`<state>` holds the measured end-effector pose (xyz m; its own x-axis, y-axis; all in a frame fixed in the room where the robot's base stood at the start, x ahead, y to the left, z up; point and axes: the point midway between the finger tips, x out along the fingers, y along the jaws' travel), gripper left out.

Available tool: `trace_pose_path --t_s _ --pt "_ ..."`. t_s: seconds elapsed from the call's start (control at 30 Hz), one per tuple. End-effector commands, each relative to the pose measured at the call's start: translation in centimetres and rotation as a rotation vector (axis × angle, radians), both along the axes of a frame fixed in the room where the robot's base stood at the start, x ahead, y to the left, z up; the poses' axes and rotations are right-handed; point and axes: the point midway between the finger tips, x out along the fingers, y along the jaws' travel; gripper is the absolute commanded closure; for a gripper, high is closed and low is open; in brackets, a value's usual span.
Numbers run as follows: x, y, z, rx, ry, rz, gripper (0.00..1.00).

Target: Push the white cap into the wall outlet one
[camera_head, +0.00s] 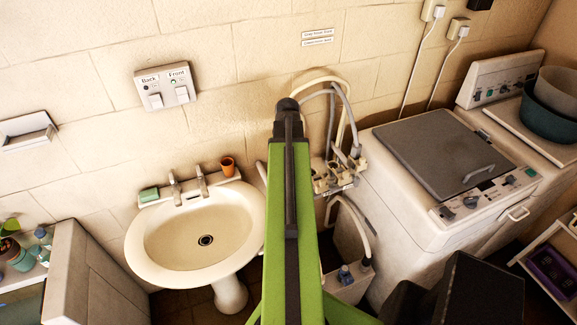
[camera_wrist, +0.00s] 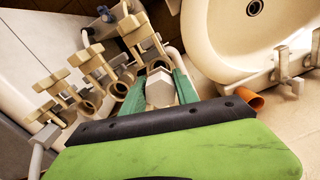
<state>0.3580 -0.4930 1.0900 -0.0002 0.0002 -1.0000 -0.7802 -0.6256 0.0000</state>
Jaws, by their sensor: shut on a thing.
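In the wrist view the green fingers of my gripper (camera_wrist: 158,84) are shut on the white cap (camera_wrist: 158,90), a small faceted piece. An outlet with a pale rim lies just beyond the cap; I cannot tell whether they touch. Several beige wall outlets with tap handles (camera_wrist: 104,72) stand in a row to the left of the fingers. In the head view this outlet row (camera_head: 334,178) is on the wall between the basin and the washing machine. My green arm hides the gripper and cap there. I cannot tell which outlet is number one.
The washbasin (camera_head: 150,238) is left of my arm, with an orange cup (camera_head: 227,166) on its ledge. The washing machine (camera_head: 405,215) stands close on the right. Grey and cream hoses (camera_head: 345,95) loop above the outlets. A switch panel (camera_head: 165,86) is on the wall.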

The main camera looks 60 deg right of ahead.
Motion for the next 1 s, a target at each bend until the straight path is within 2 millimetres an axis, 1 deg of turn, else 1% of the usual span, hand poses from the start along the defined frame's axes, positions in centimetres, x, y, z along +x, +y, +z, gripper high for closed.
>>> trace_pose_path --t_s 0.03,0.1,0.2,1.0 --pt "0.0 0.0 -1.4 0.0 0.0 0.0 1.0" --pt "0.0 0.0 -2.0 0.0 0.0 0.0 1.0" --pt "0.0 0.0 -2.5 0.0 0.0 0.0 1.0" --pt "0.0 0.0 -2.4 0.0 0.0 -0.001 1.0"
